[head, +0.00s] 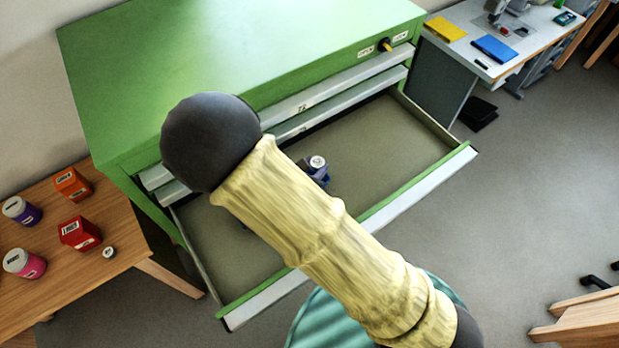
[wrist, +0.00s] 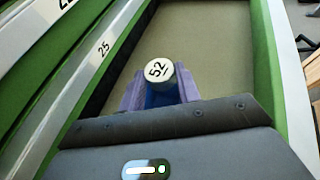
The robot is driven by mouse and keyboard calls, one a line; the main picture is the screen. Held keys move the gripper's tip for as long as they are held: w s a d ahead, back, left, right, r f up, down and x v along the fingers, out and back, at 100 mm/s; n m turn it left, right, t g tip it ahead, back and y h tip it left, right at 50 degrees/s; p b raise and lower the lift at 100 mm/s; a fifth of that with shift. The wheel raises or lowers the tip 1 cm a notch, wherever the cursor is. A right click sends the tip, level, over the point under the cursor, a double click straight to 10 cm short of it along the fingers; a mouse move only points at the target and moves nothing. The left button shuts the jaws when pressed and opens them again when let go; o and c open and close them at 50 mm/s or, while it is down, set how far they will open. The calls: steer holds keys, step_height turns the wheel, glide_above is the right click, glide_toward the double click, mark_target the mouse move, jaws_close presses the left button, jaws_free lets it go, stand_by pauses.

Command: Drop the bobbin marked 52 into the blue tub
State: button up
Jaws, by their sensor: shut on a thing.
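The bobbin marked 52 (wrist: 159,70) has a pale round top with the number facing the wrist camera. In the head view its white top (head: 317,161) shows over the open drawer. My gripper (wrist: 160,93) is shut on it, with a purple finger on each side. In the head view, my gripper (head: 318,177) is partly hidden behind my arm. The bobbin is within the outline of the open drawer (head: 390,130); whether it touches the drawer floor I cannot tell. I cannot make out a blue tub in either view.
The green cabinet (head: 230,50) stands behind the drawer. A wooden table (head: 110,275) at left holds purple, pink, orange and red containers and a small white-topped piece (head: 108,252). A desk (head: 545,30) at upper right holds flat yellow and blue items.

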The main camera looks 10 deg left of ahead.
steer(key=shift+d+f+b, duration=0.1)
steer(key=shift+f+b, duration=1.9)
steer(key=shift+f, duration=1.05)
steer(key=o, duration=1)
steer(key=shift+s+a+r, duration=0.15)
steer(key=shift+s+a, duration=0.05)
steer(key=shift+s, duration=0.15)
steer(key=b+v, duration=0.5)
steer(key=v, duration=1.1)
steer(key=shift+s+r, duration=0.15)
steer(key=shift+s, duration=0.1)
